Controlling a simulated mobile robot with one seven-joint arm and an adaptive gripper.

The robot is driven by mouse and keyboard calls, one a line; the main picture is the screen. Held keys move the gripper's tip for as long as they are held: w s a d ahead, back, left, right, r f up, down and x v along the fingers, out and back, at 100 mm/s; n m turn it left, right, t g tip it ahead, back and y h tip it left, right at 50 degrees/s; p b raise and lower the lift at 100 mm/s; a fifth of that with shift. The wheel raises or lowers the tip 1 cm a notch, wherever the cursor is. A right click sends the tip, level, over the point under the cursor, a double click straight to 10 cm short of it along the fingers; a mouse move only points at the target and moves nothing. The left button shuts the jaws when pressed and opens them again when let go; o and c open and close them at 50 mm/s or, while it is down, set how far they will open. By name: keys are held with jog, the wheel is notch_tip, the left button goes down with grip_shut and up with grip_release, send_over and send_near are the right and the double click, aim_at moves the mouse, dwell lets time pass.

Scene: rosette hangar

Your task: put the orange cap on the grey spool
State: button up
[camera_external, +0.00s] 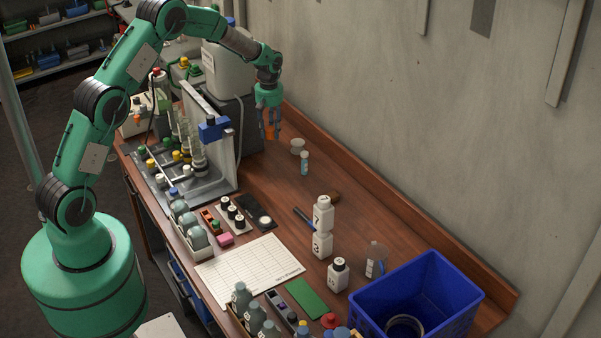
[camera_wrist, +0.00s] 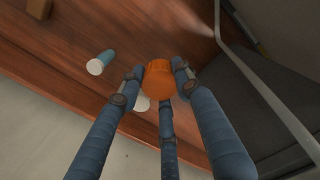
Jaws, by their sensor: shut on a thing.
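My gripper (camera_external: 271,134) is shut on the orange cap (camera_wrist: 160,77) and holds it above the back of the wooden bench, near the wall. Its three blue-grey fingers surround the cap in the wrist view. The cap also shows as a small orange patch between the fingers in the external view (camera_external: 269,131). The grey spool (camera_external: 297,146) stands upright on the bench, a little right of the gripper and apart from it. In the wrist view a pale round part, likely the spool (camera_wrist: 141,104), is mostly hidden behind the fingers and cap.
A grey rack panel with a blue clamp (camera_external: 213,128) and a dark machine (camera_external: 238,115) stand left of the gripper.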

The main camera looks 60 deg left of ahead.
notch_tip(320, 180, down, 6)
jog(key=shift+r, duration=0.1)
dwell(0.4)
send_over(298, 142)
jog(key=shift+f, duration=0.8)
dwell(0.3)
jog(key=shift+f, duration=1.75)
jog(key=shift+f, duration=0.1)
